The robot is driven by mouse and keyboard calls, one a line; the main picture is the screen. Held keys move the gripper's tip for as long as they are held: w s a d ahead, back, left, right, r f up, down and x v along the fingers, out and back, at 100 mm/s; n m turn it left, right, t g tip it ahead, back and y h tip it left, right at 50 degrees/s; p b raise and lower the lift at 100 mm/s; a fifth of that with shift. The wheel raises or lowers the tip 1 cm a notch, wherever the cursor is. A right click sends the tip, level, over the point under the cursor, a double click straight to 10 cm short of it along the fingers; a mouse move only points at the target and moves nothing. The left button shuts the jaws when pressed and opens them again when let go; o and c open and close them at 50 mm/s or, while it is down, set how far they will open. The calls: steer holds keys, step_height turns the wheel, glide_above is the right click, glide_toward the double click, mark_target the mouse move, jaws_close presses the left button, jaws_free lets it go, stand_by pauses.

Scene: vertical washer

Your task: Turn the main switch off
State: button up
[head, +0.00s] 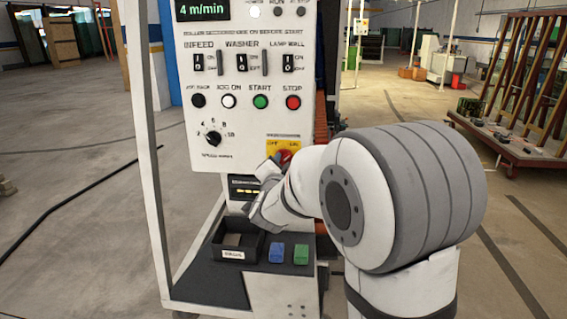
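The main switch (285,155) is a red rotary knob on a yellow plate, low on the right of the white control panel (215,135). The plate has small lettering along its top. My arm reaches in from the right, and my gripper (273,164) is at the lower left of the knob. The gripper and arm hide the lower part of the knob and plate. I cannot tell whether the fingers touch the knob or are around it, nor whether they are open. The knob's exact angle is unclear.
Below is a dark shelf with a black tray (226,253), a blue block (277,252) and a green block (301,254). Floor is open to the left.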

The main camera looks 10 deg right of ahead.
steer(key=shift+x, duration=0.9)
steer(key=shift+c, duration=0.4)
jaws_close()
